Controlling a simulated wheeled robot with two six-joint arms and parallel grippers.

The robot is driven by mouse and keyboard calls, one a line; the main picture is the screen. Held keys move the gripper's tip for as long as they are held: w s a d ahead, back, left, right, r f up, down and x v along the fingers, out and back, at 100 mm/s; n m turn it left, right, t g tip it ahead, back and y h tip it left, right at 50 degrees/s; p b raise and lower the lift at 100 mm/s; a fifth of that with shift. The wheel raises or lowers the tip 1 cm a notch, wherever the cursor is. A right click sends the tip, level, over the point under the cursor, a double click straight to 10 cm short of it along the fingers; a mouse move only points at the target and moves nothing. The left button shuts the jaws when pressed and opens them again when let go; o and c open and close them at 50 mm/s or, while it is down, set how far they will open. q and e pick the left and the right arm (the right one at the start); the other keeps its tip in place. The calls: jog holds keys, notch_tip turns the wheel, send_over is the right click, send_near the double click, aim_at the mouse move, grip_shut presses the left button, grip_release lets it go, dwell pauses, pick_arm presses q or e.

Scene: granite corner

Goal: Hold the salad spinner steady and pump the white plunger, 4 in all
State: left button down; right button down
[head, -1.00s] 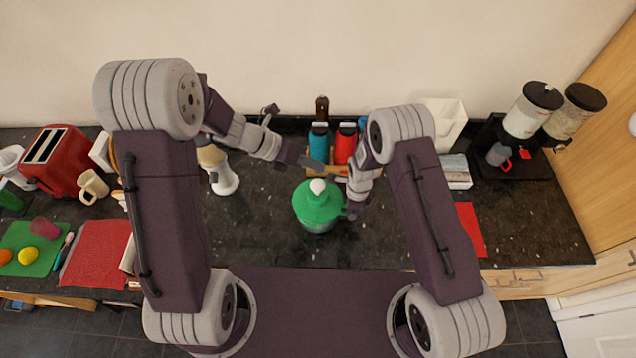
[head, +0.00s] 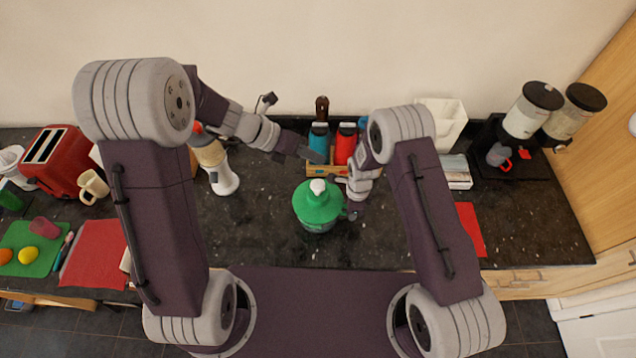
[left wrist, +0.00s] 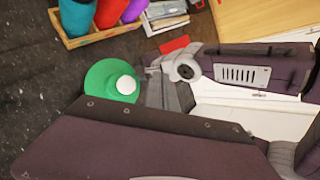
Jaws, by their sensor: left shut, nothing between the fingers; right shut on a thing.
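The white plunger (head: 318,186) sticks up from the lid's middle. In the left wrist view the lid (left wrist: 97,92) and plunger (left wrist: 126,85) show from above. My left gripper (head: 316,157) is shut and empty, beyond the plunger and apart from it. My right gripper (head: 351,211) is shut on the spinner at its right side; its fingertips are partly hidden.
A wooden crate (head: 322,171) with several bottles stands behind the spinner. A white-and-tan device (head: 222,178) stands to the left. A red cloth (head: 469,228) lies to the right. The counter in front of the spinner is clear.

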aim_at(316, 184)
pick_arm(q)
jog(key=shift+f, duration=4.25)
jog(key=shift+f, duration=0.4)
jog(key=shift+f, duration=1.5)
jog(key=shift+r, duration=1.95)
jog(key=shift+r, duration=2.5)
